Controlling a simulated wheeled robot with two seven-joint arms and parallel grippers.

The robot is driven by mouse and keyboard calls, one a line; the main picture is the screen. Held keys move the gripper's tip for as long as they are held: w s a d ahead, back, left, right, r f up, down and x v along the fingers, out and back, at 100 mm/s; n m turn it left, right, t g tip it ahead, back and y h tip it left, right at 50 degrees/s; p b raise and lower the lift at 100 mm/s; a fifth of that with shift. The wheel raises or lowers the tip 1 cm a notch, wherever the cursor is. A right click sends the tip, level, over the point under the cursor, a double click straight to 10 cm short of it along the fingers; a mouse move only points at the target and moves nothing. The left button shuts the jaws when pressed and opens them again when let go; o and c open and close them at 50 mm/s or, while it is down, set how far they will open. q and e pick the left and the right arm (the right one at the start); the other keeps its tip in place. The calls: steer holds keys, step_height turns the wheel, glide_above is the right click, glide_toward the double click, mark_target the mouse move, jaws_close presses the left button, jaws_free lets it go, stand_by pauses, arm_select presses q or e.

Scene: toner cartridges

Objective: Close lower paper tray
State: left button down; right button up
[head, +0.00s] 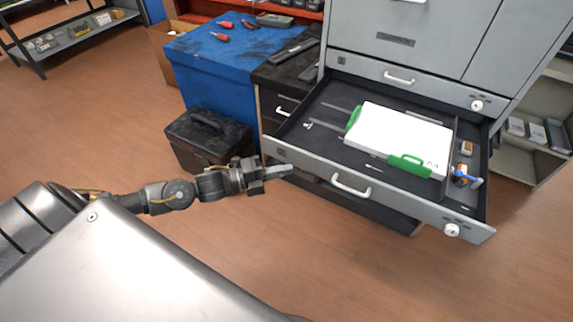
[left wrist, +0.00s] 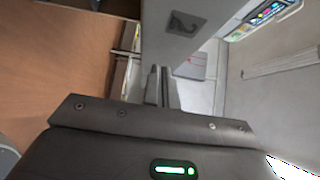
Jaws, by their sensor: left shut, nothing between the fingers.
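The open paper tray (head: 300,157) sticks far out of the grey machine, below a closed tray front (head: 430,88). Its grey front panel has a white handle (head: 351,184) and a round white lock. A white paper stack (head: 400,138) lies inside between green guides (head: 409,165). My left gripper (head: 282,170) is shut and empty at the left end of that front panel; whether it touches cannot be told. In the left wrist view its fingers (left wrist: 161,88) are together, pointing toward a grey panel with a dark square mark (left wrist: 187,23). My right gripper is not in view.
A black toolbox (head: 208,140) stands on the floor left of the tray, beside a blue cabinet (head: 215,60) with tools on top. A grey shelf unit (head: 535,130) stands at the right. The wooden floor (head: 330,270) in front is clear.

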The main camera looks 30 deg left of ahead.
arm_select(q)
steer(key=shift+w, duration=1)
